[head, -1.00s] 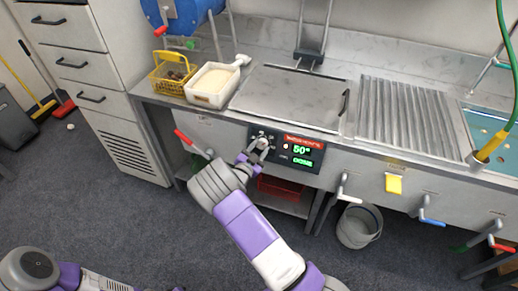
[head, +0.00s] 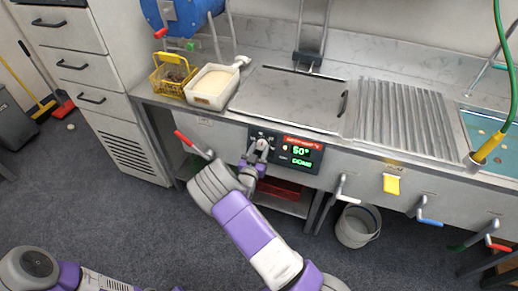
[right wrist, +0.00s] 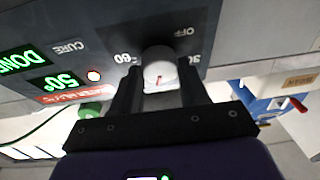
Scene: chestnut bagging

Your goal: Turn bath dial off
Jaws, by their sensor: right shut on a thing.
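The red mark points neither clearly at OFF nor clearly at a number. The green display (head: 301,156) reads 50° and DONE. My left gripper is not in view.
A covered bath (head: 288,92) lies above the panel. A red-handled lever (head: 190,141) is left of the dial and another lever (head: 342,188) is right. A grey bucket (head: 357,226) stands on the floor below. A yellow basket (head: 172,79) and white tub (head: 212,88) sit on the counter.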

